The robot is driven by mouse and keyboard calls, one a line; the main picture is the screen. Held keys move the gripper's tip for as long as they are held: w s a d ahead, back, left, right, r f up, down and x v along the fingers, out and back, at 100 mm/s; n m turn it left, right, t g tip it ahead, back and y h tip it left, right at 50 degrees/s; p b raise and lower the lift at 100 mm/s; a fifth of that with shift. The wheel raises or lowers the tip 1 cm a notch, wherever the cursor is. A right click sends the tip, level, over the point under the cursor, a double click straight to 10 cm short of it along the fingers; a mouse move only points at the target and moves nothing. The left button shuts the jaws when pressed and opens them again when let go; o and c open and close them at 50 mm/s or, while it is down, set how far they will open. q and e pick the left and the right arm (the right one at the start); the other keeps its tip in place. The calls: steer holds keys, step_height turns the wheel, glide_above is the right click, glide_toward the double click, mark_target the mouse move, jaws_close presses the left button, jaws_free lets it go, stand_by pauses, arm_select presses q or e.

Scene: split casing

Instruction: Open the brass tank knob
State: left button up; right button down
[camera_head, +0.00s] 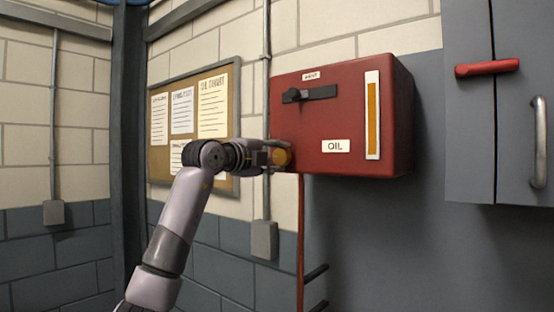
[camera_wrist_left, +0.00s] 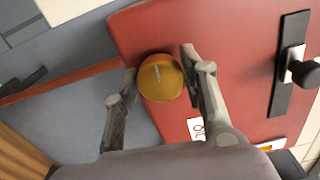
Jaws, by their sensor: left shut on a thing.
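The brass tank knob (camera_head: 282,158) sits at the lower left of the red oil tank (camera_head: 310,115), mounted on the wall. In the left wrist view the knob (camera_wrist_left: 161,78) is a round brass disc with a short mark on its face. My left gripper (camera_head: 272,157) reaches the knob from the left. In the left wrist view its two fingers (camera_wrist_left: 160,75) stand on either side of the knob, shut on it. In the head view the gripper hides part of the knob. My right gripper is in neither view.
The tank carries a black lever (camera_head: 310,93), an OIL label (camera_head: 336,146) and an amber sight gauge (camera_head: 372,115). A red pipe (camera_head: 301,240) runs down below it. A grey cabinet (camera_head: 520,160) stands at right; a notice board (camera_head: 235,95) hangs behind my arm.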

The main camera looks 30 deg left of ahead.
arm_select(q)
steer(key=shift+a+n, duration=0.1)
steer(key=shift+n, duration=0.2)
steer(key=o, duration=1.1)
steer(key=s, duration=0.8)
steer(key=s+a, duration=0.1)
steer(key=s, duration=0.3)
